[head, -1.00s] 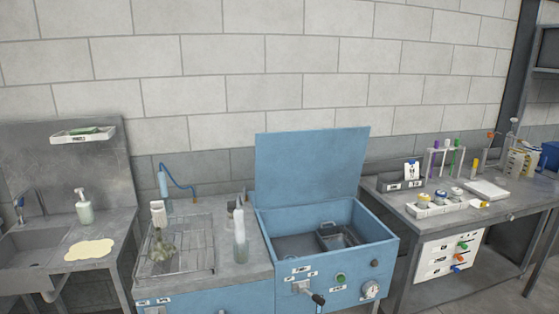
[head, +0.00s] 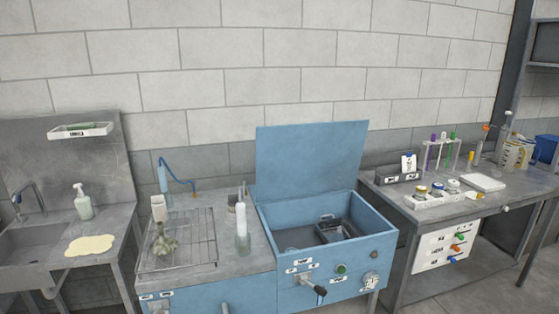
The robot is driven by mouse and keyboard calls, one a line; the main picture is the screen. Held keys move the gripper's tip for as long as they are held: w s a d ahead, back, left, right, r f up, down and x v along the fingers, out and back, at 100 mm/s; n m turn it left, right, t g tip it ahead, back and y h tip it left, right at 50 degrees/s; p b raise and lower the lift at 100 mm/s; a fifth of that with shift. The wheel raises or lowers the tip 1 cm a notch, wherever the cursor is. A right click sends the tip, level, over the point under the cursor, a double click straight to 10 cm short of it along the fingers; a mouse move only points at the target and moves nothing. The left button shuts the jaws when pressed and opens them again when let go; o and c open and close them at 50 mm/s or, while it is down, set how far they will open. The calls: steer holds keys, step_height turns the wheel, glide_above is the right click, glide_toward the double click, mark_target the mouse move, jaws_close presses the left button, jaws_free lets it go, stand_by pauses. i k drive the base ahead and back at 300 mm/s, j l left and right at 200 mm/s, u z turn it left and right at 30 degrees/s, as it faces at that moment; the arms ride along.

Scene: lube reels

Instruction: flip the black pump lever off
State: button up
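The black pump lever (head: 320,290) sticks out from the front panel of the blue parts washer (head: 345,279), pointing down and to the right. Small white labels sit above and beside it, too small to read. A green button (head: 341,268) and a round dial (head: 370,281) are to its right on the same panel. The washer's blue lid (head: 308,160) stands open. My gripper is not in view.
A steel bench with a wire rack (head: 182,242) and a bottle (head: 242,228) adjoins the washer on the left. A sink (head: 25,240) stands at far left. A grey workbench (head: 450,212) with trays and tubes stands at right.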

mark_target(320, 291)
steer(key=i+u, duration=0.15)
steer(key=i, duration=0.3)
steer(key=i+l+u, duration=0.15)
steer(key=i, duration=0.3)
steer(key=i+l+u, duration=0.15)
steer(key=i, duration=0.3)
